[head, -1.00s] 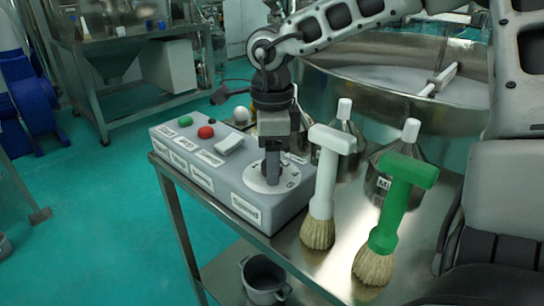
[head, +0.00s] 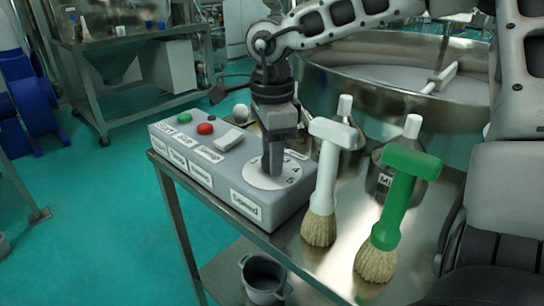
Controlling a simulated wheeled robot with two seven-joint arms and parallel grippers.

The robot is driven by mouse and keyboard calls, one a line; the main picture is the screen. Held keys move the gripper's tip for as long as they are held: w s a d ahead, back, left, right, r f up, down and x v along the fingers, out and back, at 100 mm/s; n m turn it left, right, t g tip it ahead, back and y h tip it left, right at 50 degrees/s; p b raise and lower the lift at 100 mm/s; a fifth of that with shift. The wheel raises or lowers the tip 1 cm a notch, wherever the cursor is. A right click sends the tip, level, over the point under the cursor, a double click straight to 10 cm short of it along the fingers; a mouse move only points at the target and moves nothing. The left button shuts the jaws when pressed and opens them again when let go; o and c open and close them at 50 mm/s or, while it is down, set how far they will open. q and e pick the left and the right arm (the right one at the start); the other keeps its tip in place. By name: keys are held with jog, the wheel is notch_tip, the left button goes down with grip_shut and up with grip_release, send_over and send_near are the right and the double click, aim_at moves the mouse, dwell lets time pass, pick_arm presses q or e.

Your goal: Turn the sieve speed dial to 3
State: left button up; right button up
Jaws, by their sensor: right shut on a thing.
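The grey control box (head: 172,141) stands on the steel table's left side. It carries a green button (head: 184,118), a red button (head: 205,128), a pale rocker switch (head: 228,139) and a round white dial plate with numbers (head: 262,181) at its right end, above a "Speed" label (head: 245,206). My right gripper (head: 273,172) points down over the dial plate, shut on the speed dial. The knob is mostly hidden by the fingers, so its setting cannot be read. The sieve (head: 440,105) is the large round steel pan behind. My left gripper is out of view.
A white-handled brush (head: 326,165) and a green-handled brush (head: 392,215) stand just right of the box, close to my right gripper. Metal containers with white tops (head: 410,128) stand behind them. A steel pot (head: 263,278) sits on the lower shelf.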

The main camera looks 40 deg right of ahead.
jog(key=n+b, duration=0.1)
jog(key=n, duration=0.2)
jog(key=shift+n, duration=0.3)
jog(key=n, duration=0.3)
jog(key=shift+n+b, duration=0.3)
jog(key=shift+b, duration=0.05)
jog(key=n, duration=0.4)
jog(key=shift+n, duration=2)
jog(key=o, duration=1)
jog(key=shift+r, duration=0.1)
notch_tip(320, 180, up, 16)
jog(key=p, duration=0.1)
